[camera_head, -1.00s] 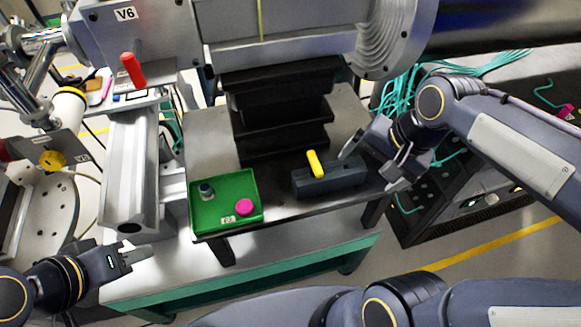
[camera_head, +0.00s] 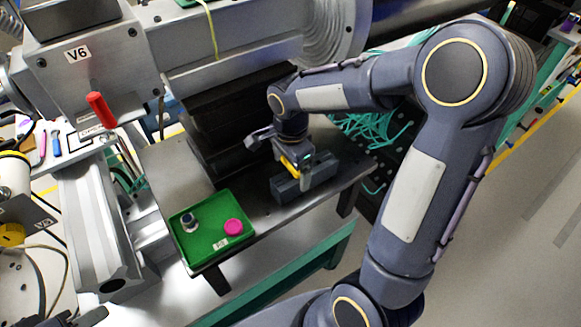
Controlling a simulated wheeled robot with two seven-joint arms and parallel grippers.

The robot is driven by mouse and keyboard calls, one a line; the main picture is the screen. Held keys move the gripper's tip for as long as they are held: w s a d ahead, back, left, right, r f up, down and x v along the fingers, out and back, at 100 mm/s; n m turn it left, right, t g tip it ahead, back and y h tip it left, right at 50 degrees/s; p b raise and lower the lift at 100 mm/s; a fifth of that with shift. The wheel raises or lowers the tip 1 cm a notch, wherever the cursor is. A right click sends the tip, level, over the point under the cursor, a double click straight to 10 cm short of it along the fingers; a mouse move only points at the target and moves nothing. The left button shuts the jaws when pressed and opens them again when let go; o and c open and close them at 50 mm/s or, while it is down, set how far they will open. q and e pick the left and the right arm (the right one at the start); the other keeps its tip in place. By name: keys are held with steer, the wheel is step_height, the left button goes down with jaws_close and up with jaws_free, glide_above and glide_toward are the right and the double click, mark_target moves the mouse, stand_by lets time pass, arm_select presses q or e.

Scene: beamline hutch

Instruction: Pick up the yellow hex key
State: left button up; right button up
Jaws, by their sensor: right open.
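The yellow hex key (camera_head: 289,166) stands in the dark grey block (camera_head: 318,178) on the dark bench. Only part of it shows beneath my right gripper. My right gripper (camera_head: 283,158) is open above the block, one finger left of the yellow key and one to its right. I cannot tell whether either finger touches the key. My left gripper (camera_head: 75,318) shows only as a small piece at the bottom left edge, and its jaws cannot be made out.
A green tray (camera_head: 208,257) with a magenta round piece (camera_head: 233,227) and a small dark-capped item (camera_head: 189,222) sits left of the block. A red handle (camera_head: 100,109) stands at the upper left. Teal cables (camera_head: 375,135) lie behind my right arm.

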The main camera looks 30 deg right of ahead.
steer(key=shift+f, duration=0.65)
steer(key=c, duration=1.4)
steer(key=shift+r, duration=0.15)
step_height(320, 180, up, 10)
steer(key=shift+f, duration=0.1)
